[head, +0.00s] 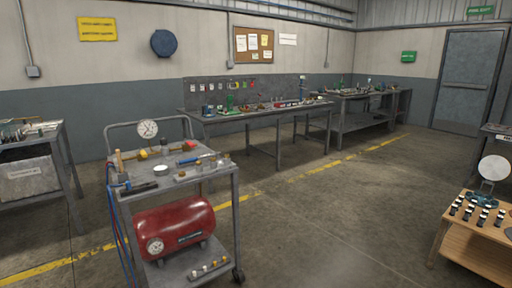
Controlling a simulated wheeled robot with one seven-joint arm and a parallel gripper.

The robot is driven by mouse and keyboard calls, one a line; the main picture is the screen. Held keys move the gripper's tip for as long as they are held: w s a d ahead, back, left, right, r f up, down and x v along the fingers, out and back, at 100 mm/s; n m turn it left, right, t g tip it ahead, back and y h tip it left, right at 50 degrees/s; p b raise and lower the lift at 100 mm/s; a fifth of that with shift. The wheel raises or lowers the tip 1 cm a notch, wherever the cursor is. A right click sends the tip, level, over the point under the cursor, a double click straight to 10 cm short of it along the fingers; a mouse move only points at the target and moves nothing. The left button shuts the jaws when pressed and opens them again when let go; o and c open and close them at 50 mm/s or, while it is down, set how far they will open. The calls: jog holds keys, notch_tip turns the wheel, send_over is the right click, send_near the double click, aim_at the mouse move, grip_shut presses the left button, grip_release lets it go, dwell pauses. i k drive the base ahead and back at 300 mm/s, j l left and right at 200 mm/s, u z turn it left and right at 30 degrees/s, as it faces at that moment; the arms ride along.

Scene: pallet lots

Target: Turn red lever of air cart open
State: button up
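The air cart (178,178) stands at the front left, a grey wheeled cart with a push handle. A small red lever (189,146) shows near the back right of its top, beside yellow-and-dark fittings. It is too small to tell which way the lever is turned. A round gauge (148,129) stands at the back of the top. A red tank (175,228) with a gauge on its end lies on the lower shelf. Blue and red hoses (118,225) hang at the cart's left side. My gripper is not in view.
Workbenches with tools stand along the back wall (250,112). Another grey bench (62,135) is at the left. A wooden table (472,246) with small dark items stands at the front right. The floor between cart and wooden table is clear.

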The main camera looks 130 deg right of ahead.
aim_at(190, 143)
jog(key=z, duration=1.9)
